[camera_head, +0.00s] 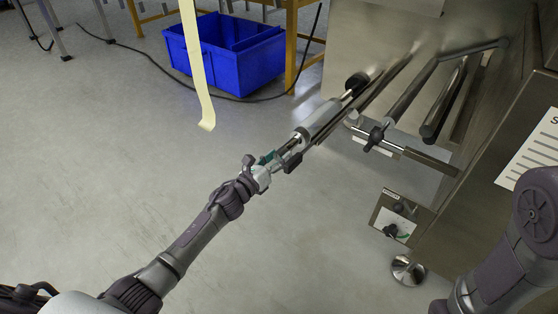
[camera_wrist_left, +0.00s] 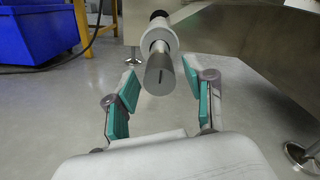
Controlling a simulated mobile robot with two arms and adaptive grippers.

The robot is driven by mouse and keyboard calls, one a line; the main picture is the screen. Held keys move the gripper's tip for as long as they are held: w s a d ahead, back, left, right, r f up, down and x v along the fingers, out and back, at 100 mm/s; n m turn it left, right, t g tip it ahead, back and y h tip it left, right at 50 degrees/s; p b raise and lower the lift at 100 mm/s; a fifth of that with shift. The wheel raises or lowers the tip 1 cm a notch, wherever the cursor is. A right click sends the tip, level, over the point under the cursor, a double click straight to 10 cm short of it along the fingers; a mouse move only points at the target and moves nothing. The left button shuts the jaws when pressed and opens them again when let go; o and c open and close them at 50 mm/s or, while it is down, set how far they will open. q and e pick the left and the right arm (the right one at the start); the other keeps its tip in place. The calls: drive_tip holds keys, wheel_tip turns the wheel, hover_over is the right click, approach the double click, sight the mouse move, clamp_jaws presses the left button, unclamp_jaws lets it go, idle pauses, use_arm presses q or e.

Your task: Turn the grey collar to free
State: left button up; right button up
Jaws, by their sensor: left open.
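The grey collar (camera_wrist_left: 160,76) is a short metal cylinder with a dark slot mark on its near face. It sits at the near end of a shaft, in front of a pale roll (camera_wrist_left: 158,36), which also shows in the head view (camera_head: 319,118). My left gripper (camera_wrist_left: 160,84) is open, its green-padded fingers on either side of the collar, with gaps visible between pads and collar. In the head view my left gripper (camera_head: 277,161) is at the shaft's near end and partly hides the collar. My right gripper is out of view.
The steel machine with bars (camera_head: 410,88) and a black clamp knob (camera_head: 376,136) stands at right. A control box (camera_head: 398,216) is below. A pale strip (camera_head: 196,68) hangs at left. A blue crate (camera_head: 228,52) stands behind. The floor at left is clear.

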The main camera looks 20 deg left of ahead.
use_arm(q)
drive_tip(key=shift+w+d, duration=0.1)
drive_tip(key=shift+w, duration=0.15)
clamp_jaws()
